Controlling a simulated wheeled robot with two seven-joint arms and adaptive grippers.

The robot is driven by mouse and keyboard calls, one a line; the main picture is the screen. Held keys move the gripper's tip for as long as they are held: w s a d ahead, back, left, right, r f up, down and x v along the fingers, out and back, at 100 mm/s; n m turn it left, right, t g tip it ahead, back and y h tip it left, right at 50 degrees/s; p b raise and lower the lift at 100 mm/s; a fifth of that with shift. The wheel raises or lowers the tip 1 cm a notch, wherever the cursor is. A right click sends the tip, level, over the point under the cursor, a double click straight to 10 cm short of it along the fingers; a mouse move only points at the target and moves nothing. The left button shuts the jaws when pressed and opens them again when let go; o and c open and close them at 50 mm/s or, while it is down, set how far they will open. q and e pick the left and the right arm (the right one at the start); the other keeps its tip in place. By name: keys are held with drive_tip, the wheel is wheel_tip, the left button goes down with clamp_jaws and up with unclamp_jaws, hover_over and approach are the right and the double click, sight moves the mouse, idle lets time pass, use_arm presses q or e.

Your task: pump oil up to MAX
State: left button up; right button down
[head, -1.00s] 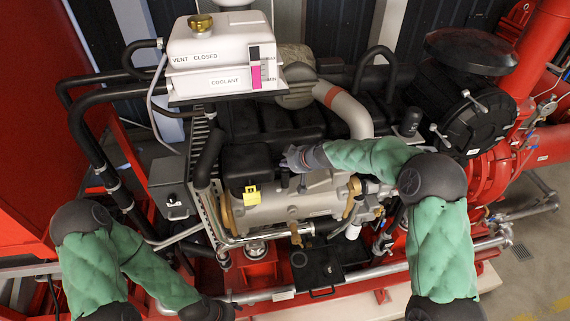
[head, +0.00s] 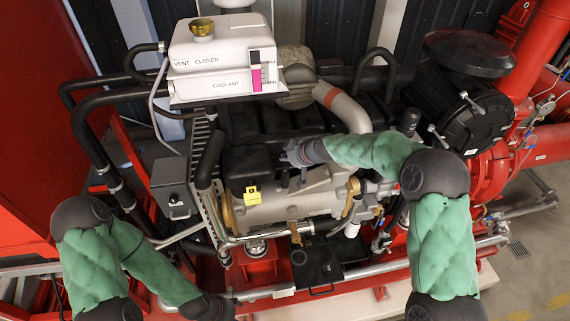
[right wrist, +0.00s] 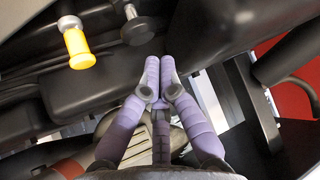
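The engine (head: 290,205) fills the middle of the head view. My right gripper (head: 286,153) is over its top, beside a black box-shaped cover, with its fingers pointing left. In the right wrist view its purple fingers (right wrist: 160,65) are brought together at the tips, with nothing visible between them. A round black knob (right wrist: 138,30) on a metal stem lies just beyond the tips, apart from them. A yellow-ended handle (right wrist: 78,48) is to its left. No oil level mark is readable. My left gripper (head: 210,307) is at the bottom edge, its fingers cut off.
The white coolant tank (head: 205,85), with a brass cap and a gauge (head: 256,75) with a magenta band, stands at upper left. Black hoses (head: 95,140) and a thick light pipe (head: 345,105) surround the engine. A black air filter (head: 470,105) and red pipework (head: 540,50) are at right.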

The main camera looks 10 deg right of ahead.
sight(286, 166)
drive_tip(key=shift+r+p, duration=1.3)
drive_tip(key=shift+r, duration=0.95)
use_arm(q)
wheel_tip(286, 166, up, 3)
drive_tip(key=shift+f, duration=0.1)
drive_tip(key=shift+s, duration=0.1)
use_arm(e)
drive_tip(key=shift+f, duration=0.15)
